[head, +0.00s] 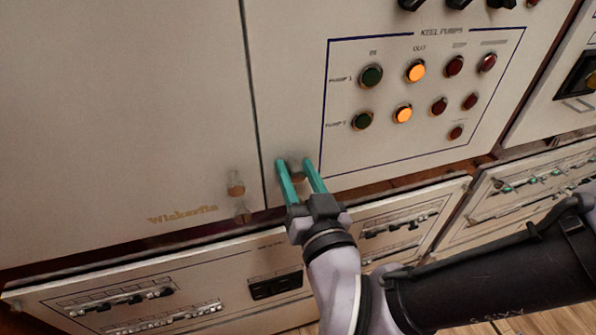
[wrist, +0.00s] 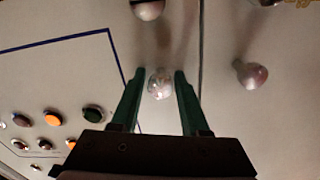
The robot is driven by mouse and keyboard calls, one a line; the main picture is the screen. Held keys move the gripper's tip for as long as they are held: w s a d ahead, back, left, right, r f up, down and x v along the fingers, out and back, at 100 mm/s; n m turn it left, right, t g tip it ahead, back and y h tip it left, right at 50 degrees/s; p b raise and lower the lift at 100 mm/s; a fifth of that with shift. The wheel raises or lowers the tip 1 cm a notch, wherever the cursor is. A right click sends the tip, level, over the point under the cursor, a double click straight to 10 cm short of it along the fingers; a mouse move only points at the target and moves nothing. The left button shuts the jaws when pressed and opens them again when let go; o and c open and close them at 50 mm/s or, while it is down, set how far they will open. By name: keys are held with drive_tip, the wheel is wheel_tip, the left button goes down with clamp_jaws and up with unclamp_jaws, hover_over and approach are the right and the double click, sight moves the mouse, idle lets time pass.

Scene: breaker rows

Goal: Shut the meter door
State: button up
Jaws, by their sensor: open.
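No label that I can read says meter, so I cannot tell for certain which panel is the meter door. My gripper (head: 296,168) is open at the lower left corner of the pale panel marked KEEL PUMPS (head: 345,176). Its two green fingers also show in the wrist view (wrist: 159,78), one on each side of a round metal knob (wrist: 160,86). I cannot tell whether they touch it. A plain pale panel marked Wickerfin (head: 120,120) is left of a dark vertical seam. Both panels look nearly flush; any small opening is hard to judge.
Two knobs (head: 236,186) sit near the Wickerfin panel's lower right corner. Another knob (wrist: 148,9) shows beyond the fingers in the wrist view. Lit and dark buttons (head: 415,71) fill the blue frame. Lower panels with switches (head: 230,262) lie close under my gripper.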

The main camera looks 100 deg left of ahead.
drive_tip(key=v, duration=1)
drive_tip(key=shift+d, duration=0.35)
drive_tip(key=shift+w+f, duration=0.1)
drive_tip(key=shift+f, duration=0.05)
